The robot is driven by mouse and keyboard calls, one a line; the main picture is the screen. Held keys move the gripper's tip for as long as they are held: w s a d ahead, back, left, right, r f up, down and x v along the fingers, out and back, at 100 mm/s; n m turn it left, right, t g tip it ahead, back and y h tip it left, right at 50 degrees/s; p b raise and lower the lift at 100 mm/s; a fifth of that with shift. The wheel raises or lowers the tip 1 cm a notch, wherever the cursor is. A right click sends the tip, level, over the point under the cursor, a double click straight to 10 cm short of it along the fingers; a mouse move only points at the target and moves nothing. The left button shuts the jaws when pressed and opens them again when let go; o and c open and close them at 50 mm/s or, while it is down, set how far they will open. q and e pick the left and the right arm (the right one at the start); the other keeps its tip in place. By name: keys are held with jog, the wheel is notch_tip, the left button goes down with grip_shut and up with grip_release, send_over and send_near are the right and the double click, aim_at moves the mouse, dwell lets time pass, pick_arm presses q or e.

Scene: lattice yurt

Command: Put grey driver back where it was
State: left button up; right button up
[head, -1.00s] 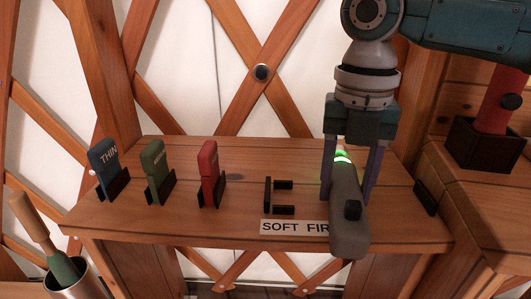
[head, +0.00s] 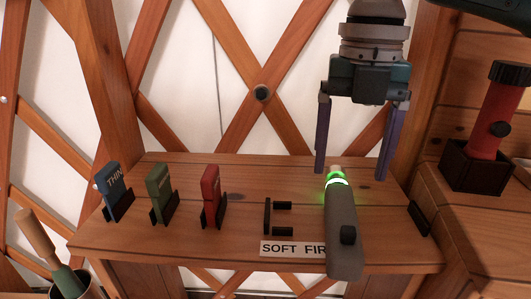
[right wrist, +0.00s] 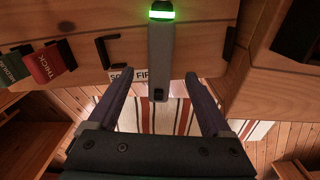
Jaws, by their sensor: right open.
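The grey driver (head: 342,225) lies on the wooden shelf, with a lit green ring near its far end. Its near end reaches the shelf's front edge and covers the end of the "SOFT FIR…" label (head: 290,248). Black bracket pieces (head: 268,216) stand to its left, apart from it. My right gripper (head: 351,173) is open and empty, above and behind the driver. In the right wrist view the driver (right wrist: 161,60) shows beyond and between the open fingers. My left gripper is out of view.
Blue (head: 114,190), green (head: 159,192) and red (head: 210,192) upright pieces stand in black holders at the left. A small black holder (head: 419,218) is at the shelf's right end. A red cylinder (head: 490,130) stands in a dark box at right. The lattice wall is close behind.

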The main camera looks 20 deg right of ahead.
jog(key=shift+r+p, duration=0.4)
jog(key=shift+r, duration=1.6)
jog(key=s+a+r+m+t+y+p, duration=0.2)
jog(key=s+a+r+m+p, duration=0.9)
jog(key=p, duration=1)
jog(key=s+r+m+t+p, duration=0.1)
jog(key=s+r+m+p, duration=0.35)
jog(key=m+p, duration=0.35)
jog(key=s+d+r+m+h+p, duration=0.2)
jog(key=s+d+r+m+p, duration=0.3)
jog(key=r+m+p, duration=0.25)
jog(key=w+p+v, duration=0.3)
jog(key=p+v, duration=0.9)
jog(key=w+r+p+v, duration=0.1)
jog(key=w+p+v, duration=0.1)
jog(key=p+v, duration=0.9)
jog(key=w+r+p+v, duration=0.1)
jog(key=w+p+v, duration=0.2)
jog(key=p+v, duration=0.9)
jog(key=shift+w+a+r+t+p, duration=0.15)
jog(key=shift+w+r+t+p, duration=0.25)
jog(key=shift+p, duration=0.15)
jog(key=shift+m, duration=0.25)
